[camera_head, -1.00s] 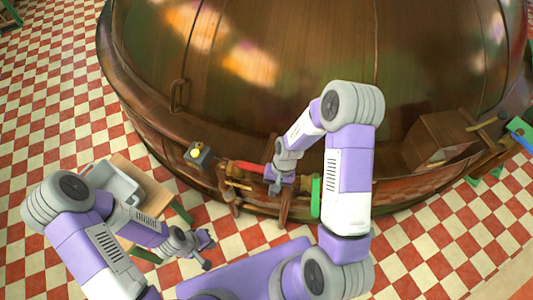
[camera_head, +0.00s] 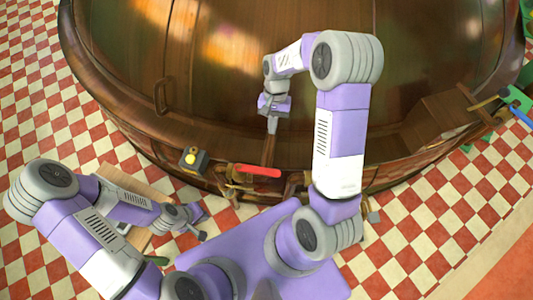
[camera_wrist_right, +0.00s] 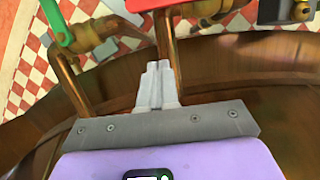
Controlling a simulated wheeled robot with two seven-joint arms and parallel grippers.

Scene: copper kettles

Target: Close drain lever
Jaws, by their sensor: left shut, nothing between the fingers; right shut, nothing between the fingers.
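A red lever handle (camera_head: 258,170) lies roughly level along the front lower edge of the copper kettle (camera_head: 230,90). Its red part also shows at the top of the right wrist view (camera_wrist_right: 150,4). A green lever (camera_wrist_right: 57,27) sits on a brass valve to the left in that view; in the head view my right arm seems to hide it. I cannot tell which is the drain lever. My right gripper (camera_head: 272,125) is shut and empty, above the kettle's rim and apart from the red handle. My left gripper (camera_head: 202,224) is shut and empty, low at the left.
A dark box with a yellow knob (camera_head: 194,158) is on the rim left of the red handle. Copper pipes (camera_wrist_right: 70,85) run close to my right fingers. A wooden box (camera_head: 435,122) is on the kettle's right. Checkered floor (camera_head: 50,120) lies open at the left.

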